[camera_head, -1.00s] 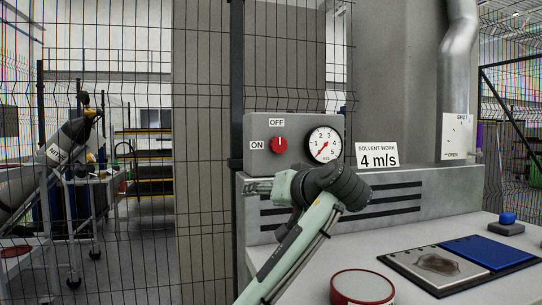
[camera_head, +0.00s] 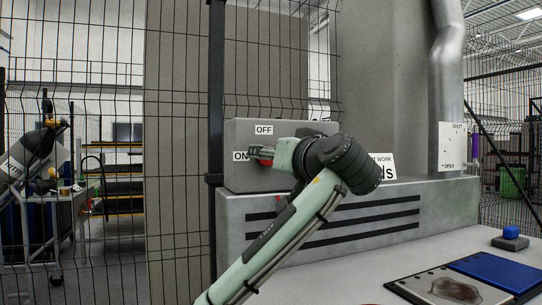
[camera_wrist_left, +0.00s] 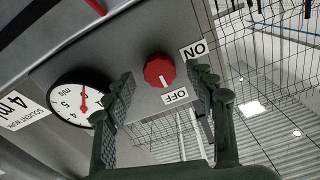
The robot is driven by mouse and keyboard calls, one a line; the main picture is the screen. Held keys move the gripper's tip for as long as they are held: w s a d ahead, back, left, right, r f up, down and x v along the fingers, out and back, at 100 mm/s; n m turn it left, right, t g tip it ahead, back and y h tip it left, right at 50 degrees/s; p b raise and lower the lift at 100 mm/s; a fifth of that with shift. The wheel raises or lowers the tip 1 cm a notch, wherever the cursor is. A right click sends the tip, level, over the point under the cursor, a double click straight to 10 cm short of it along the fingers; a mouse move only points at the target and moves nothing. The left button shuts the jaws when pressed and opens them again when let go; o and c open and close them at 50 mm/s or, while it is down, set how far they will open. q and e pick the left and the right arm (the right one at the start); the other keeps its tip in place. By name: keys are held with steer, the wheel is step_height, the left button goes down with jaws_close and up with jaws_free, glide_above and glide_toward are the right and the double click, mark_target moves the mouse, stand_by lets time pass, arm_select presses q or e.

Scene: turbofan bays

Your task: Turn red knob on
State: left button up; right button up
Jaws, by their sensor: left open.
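The red knob (camera_wrist_left: 157,69) is on the grey control box (camera_head: 240,180), between an ON label (camera_wrist_left: 194,50) and an OFF label (camera_wrist_left: 176,96). Its white mark points toward OFF in the left wrist view. My left gripper (camera_wrist_left: 161,78) is open, with one finger on each side of the knob in that view; I cannot tell whether it touches. In the head view my left gripper (camera_head: 250,152) is in front of the box and hides most of the knob. My right gripper is not in view.
A round gauge (camera_wrist_left: 77,103) sits beside the knob, and a 4 m/s sign (camera_wrist_left: 17,114) stands nearby. The box is on a vented ledge (camera_head: 400,205). The worktop has a blue panel (camera_head: 500,272) and a blue button (camera_head: 510,233). Wire fencing (camera_head: 100,110) is at left.

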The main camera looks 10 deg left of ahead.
arm_select(q)
steer(key=shift+w+a, duration=0.3)
steer(key=shift+w, duration=0.15)
steer(key=shift+c, duration=0.5)
steer(key=c, duration=1.1)
steer(key=shift+o, duration=0.2)
